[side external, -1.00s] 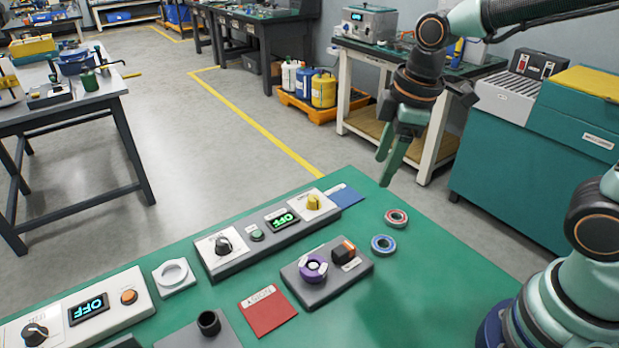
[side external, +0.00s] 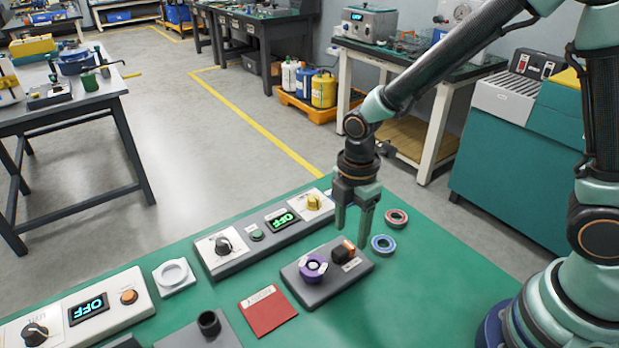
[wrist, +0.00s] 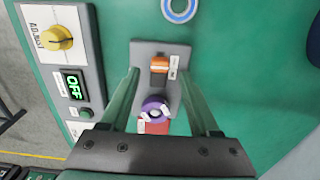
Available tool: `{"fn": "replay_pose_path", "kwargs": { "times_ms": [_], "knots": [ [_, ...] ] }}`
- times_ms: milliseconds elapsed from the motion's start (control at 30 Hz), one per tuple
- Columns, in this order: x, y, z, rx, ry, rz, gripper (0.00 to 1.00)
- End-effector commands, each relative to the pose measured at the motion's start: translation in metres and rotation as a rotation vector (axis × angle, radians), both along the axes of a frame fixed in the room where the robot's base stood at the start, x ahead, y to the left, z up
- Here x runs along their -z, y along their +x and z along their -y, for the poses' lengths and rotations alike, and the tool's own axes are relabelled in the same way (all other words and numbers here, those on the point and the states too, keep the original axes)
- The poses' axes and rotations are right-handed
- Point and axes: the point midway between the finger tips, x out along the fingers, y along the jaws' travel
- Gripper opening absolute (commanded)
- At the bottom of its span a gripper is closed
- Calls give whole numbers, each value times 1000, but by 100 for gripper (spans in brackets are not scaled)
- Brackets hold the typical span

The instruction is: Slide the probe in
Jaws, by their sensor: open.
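A grey base plate (side external: 322,288) lies on the green bench top. It carries a purple round part (side external: 313,267) with white pieces, and a black and orange block (side external: 343,251) beside a white label. I cannot tell for sure which part is the probe. My gripper (side external: 353,231) points down, open and empty, above the black and orange end of the plate. In the wrist view the orange and black block (wrist: 159,69) shows between the fingertips, and the purple part (wrist: 155,106) lies nearer the palm. Nothing is between the fingers at their height.
A control panel with a yellow knob (side external: 314,202) and a green OFF display stands behind the plate. A red-ringed roll (side external: 396,219) and a blue-ringed roll (side external: 383,244) lie to the right. A red card (side external: 267,311) and a black cylinder (side external: 209,323) are in front left.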

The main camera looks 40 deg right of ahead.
Motion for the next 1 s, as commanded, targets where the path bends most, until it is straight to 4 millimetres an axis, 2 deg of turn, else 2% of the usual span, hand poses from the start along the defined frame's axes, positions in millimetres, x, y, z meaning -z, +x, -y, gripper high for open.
{"fn": "replay_pose_path", "kwargs": {
  "times_ms": [100,300,667,700,833,867,1000],
  "knots": [
    [20,-1,0,1,-1,-4,62],
    [36,0,0,1,0,-1,62],
    [40,1,0,1,1,2,62],
    [40,1,0,1,1,2,55],
    [40,1,0,1,1,2,5],
    [40,1,0,1,1,2,0],
    [40,1,0,1,1,2,0]
  ]
}}
